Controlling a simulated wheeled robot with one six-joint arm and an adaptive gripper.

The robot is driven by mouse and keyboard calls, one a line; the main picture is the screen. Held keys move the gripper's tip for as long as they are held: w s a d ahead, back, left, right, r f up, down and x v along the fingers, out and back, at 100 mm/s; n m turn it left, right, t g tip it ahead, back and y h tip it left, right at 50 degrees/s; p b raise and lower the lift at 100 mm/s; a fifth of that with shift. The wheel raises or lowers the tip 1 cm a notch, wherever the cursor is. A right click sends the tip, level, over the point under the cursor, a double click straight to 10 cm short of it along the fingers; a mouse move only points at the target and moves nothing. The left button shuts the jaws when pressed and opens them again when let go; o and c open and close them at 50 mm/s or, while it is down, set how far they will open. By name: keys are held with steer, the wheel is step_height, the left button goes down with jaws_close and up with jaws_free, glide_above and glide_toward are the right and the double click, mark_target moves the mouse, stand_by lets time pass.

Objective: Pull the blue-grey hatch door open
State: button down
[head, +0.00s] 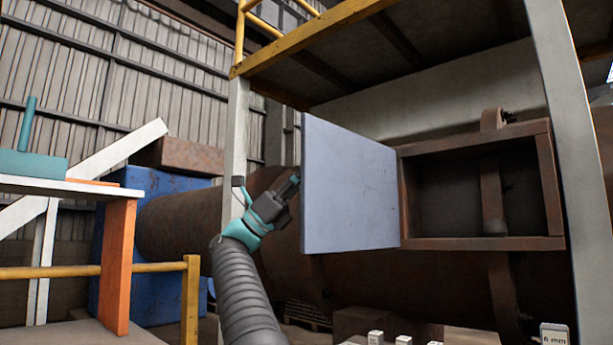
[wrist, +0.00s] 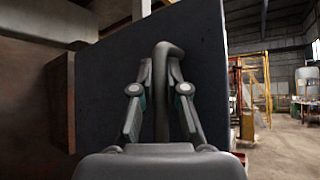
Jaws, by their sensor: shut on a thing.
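The blue-grey hatch door (head: 350,188) stands swung out from its rusty brown frame (head: 484,243), at a wide angle to the opening. Its hinged side meets the left edge of the frame. In the wrist view the door (wrist: 205,60) is a dark panel filling the middle. A dark curved handle (wrist: 163,88) stands between the two fingers of my gripper (wrist: 160,72), which is shut on it. In the head view my gripper (head: 293,184) is at the door's left edge; the handle is hidden there behind the door.
The frame opens on a dark hollow (head: 455,195). A white post (head: 565,150) stands to the right, and a yellow-edged platform (head: 310,40) hangs above. An orange-legged table (head: 117,265) and a yellow rail (head: 190,300) stand at left.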

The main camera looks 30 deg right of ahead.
steer(key=shift+a, duration=0.1)
steer(key=c, duration=1.2)
jaws_free()
steer(key=shift+a, duration=0.1)
steer(key=shift+w+a+f, duration=0.1)
steer(key=shift+f, duration=0.1)
steer(key=v, duration=1.1)
steer(key=shift+w+a+f, duration=0.1)
steer(key=shift+f, duration=0.05)
